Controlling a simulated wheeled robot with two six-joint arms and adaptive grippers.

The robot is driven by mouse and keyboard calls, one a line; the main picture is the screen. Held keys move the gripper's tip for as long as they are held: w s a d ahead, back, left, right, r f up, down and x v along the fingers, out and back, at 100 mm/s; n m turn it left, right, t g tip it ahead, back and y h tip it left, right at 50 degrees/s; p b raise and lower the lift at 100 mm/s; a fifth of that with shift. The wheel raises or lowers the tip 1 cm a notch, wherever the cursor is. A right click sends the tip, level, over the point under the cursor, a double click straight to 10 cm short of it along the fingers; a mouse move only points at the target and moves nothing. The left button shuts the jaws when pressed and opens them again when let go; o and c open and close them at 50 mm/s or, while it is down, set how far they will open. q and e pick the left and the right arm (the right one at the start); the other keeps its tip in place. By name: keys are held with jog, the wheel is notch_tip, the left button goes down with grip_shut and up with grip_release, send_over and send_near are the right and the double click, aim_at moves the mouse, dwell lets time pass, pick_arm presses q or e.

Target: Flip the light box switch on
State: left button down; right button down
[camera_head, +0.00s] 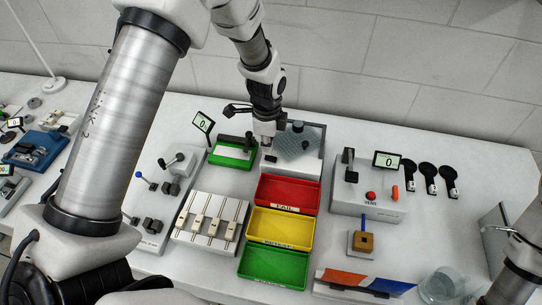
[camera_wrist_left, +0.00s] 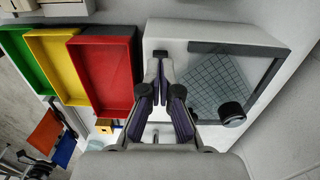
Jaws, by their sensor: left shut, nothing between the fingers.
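The light box (camera_head: 312,165) is a pale grey box at the back centre of the bench, with a gridded panel on top. It fills the right half of the left wrist view (camera_wrist_left: 172,32). A small black switch (camera_head: 271,158) sits at its left front, and a dark piece that looks like it (camera_wrist_left: 160,53) shows just beyond my fingertips in the wrist view. My left gripper (camera_head: 266,143) is shut and empty, pointing down above the switch end of the box; its fingers also show in the wrist view (camera_wrist_left: 160,85). Contact with the switch cannot be told. My right gripper is out of view.
Red (camera_head: 287,194), yellow (camera_head: 281,228) and green (camera_head: 274,267) trays stand in front of the light box. A green-based device (camera_head: 232,155) is close on its left. A grey control box (camera_head: 368,195) stands to the right. A black round knob (camera_wrist_left: 232,113) stands on the panel.

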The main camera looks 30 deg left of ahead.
aim_at(268, 156)
pick_arm(q)
jog(key=shift+f+b, duration=0.6)
jog(key=shift+f, duration=0.6)
dwell(0.4)
notch_tip(268, 156, up, 7)
jog(key=p, duration=0.6)
dwell(0.5)
